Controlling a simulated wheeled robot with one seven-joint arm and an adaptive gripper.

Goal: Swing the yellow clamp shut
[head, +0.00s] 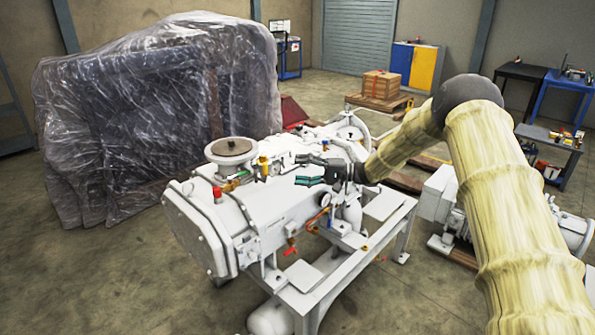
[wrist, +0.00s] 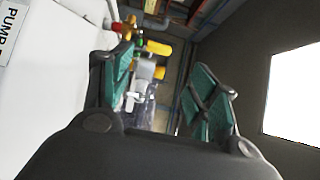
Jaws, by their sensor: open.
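A yellow part (head: 262,162), which looks like the yellow clamp, stands on top of the white pump (head: 275,213), just right of the round flange. It is small, and I cannot tell how far its arm is swung. My gripper (head: 296,170) is open and empty, with teal finger pads, to the right of the yellow part and apart from it. In the wrist view my gripper (wrist: 158,85) points toward a yellow bar (wrist: 157,47), probably the clamp, beyond and between the fingers. A second yellow piece lies just beside it.
A round flange (head: 231,150) rises on the pump's left end. Red-handled valves (head: 290,248) stick out from its near side, and a red and brass fitting (wrist: 122,30) shows in the wrist view. A plastic-wrapped machine (head: 155,110) stands behind left. The floor at front left is clear.

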